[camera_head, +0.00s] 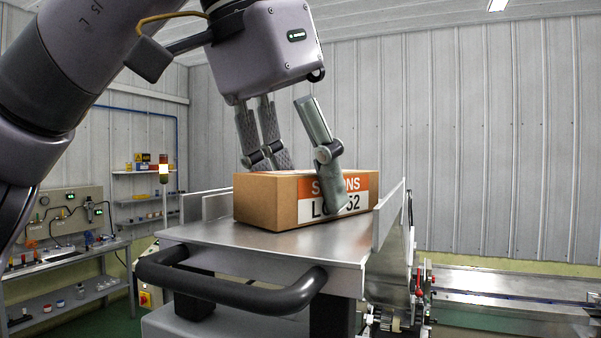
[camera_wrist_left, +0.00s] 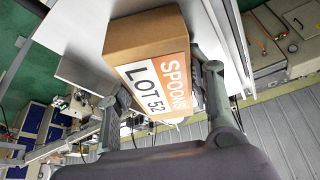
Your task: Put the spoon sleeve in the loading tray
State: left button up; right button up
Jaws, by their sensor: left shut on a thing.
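The spoon sleeve (camera_head: 262,203) is a brown cardboard box with an orange and white label reading SPOONS, LOT 52. It sits level at the metal loading tray (camera_head: 330,243), between the tray's low side walls, and looks to rest on its surface. My left gripper (camera_head: 300,180) comes from above and is shut on the box, with one finger over the label side and the others on the far side. The wrist view also shows the box (camera_wrist_left: 140,38) between the fingers. The far fingers' tips are hidden behind the box. My right gripper is not in view.
A dark curved handle (camera_head: 235,288) runs along the tray's front. A side wall (camera_head: 389,212) stands close to the right of the box. A metal conveyor (camera_head: 510,285) extends to the right. A workbench (camera_head: 65,265) with small items is at the far left.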

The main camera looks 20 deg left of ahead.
pick_arm(q)
jog(key=o, duration=1.2)
jog(key=v, duration=0.6)
jog(key=shift+s+r, duration=0.25)
jog(key=shift+r, duration=0.05)
jog(key=shift+a+r, duration=0.1)
jog(key=shift+r, duration=0.3)
